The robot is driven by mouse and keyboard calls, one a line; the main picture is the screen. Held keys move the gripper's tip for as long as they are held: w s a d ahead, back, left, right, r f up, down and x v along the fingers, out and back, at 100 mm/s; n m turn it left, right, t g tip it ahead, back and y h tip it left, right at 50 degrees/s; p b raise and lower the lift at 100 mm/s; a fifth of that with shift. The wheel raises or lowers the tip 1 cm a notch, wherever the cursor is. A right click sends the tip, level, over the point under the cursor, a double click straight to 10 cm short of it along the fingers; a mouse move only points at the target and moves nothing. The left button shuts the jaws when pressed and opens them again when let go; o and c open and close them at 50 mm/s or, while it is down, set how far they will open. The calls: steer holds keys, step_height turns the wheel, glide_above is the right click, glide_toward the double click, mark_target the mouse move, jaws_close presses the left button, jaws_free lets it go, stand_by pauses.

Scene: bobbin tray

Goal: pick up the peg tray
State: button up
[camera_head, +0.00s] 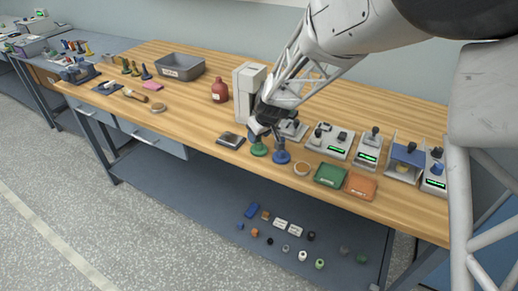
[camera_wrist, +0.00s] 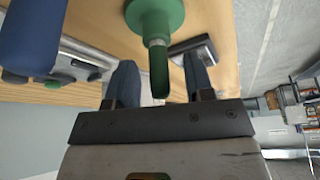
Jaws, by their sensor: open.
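A low dark tray with small upright pieces (camera_head: 80,73) stands near the far left of the bench; a smaller dark tray (camera_head: 107,87) lies beside it. I cannot tell for sure which is the peg tray. My gripper (camera_head: 264,127) is far to the right of both, above the middle of the bench. In the wrist view its two dark fingers (camera_wrist: 160,78) are open. A green spool-shaped piece (camera_head: 258,149) stands under it, and its narrow green handle (camera_wrist: 158,72) shows between the fingers. Nothing is visibly clamped.
A blue spool-shaped piece (camera_head: 281,155) stands close right of the green one. A dark flat block (camera_head: 231,140) lies to the left. A white machine (camera_head: 247,92) and a red bottle (camera_head: 220,91) stand behind. A grey bin (camera_head: 180,66) stands at the back. Devices crowd the right.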

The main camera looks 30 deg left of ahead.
stand_by(0.5)
jaws_close()
